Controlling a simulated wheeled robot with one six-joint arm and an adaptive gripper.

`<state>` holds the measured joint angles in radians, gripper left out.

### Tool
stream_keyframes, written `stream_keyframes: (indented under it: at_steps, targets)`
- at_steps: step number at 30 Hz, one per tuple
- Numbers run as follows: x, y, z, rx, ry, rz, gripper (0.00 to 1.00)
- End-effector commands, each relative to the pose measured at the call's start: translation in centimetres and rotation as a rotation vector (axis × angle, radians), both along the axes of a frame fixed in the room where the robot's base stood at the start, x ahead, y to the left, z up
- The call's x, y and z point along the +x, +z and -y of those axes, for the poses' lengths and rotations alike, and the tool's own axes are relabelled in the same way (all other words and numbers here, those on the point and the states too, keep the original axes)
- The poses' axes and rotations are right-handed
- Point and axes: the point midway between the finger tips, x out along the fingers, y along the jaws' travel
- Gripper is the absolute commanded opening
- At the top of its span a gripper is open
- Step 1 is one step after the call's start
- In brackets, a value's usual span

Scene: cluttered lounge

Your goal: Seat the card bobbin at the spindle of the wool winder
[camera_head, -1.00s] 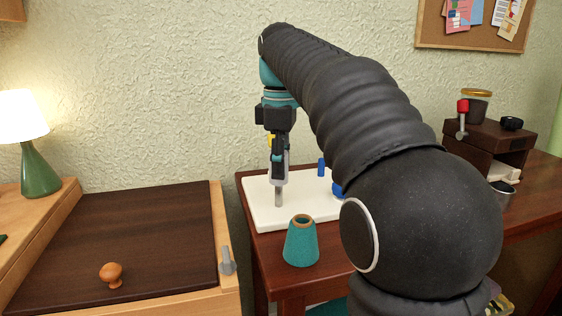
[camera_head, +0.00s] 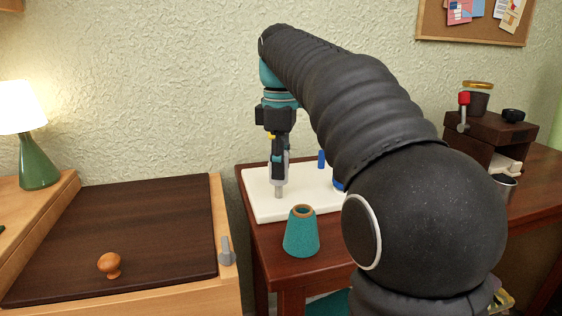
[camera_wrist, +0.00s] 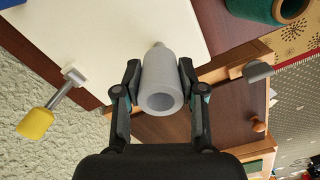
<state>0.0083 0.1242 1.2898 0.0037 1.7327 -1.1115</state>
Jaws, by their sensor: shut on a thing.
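The card bobbin (camera_wrist: 165,85) is a grey hollow tube. My gripper (camera_wrist: 160,88) is shut on it, with one finger on each side; its open near end faces the wrist camera. In the head view, my gripper (camera_head: 279,160) is above the wool winder's white base (camera_head: 259,205), partly hiding the bobbin (camera_head: 287,158). A small pale tip (camera_wrist: 157,45) shows beyond the bobbin's far end. I cannot tell whether the bobbin is around the spindle. The winder's crank has a yellow knob (camera_wrist: 35,122).
A teal yarn cone (camera_head: 301,232) stands in front of the base. A wooden cabinet with a dark top (camera_head: 120,230) and orange knob (camera_head: 109,264) is at left. My arm hides much of the right table.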

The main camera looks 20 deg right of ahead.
Motion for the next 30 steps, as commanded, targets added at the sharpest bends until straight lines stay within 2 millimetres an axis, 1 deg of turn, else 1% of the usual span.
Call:
stream_keyframes:
  at_steps: [30]
  targets:
    - [0.0, -2.2, 0.0, 0.000, 0.000, 0.000, 0.16]
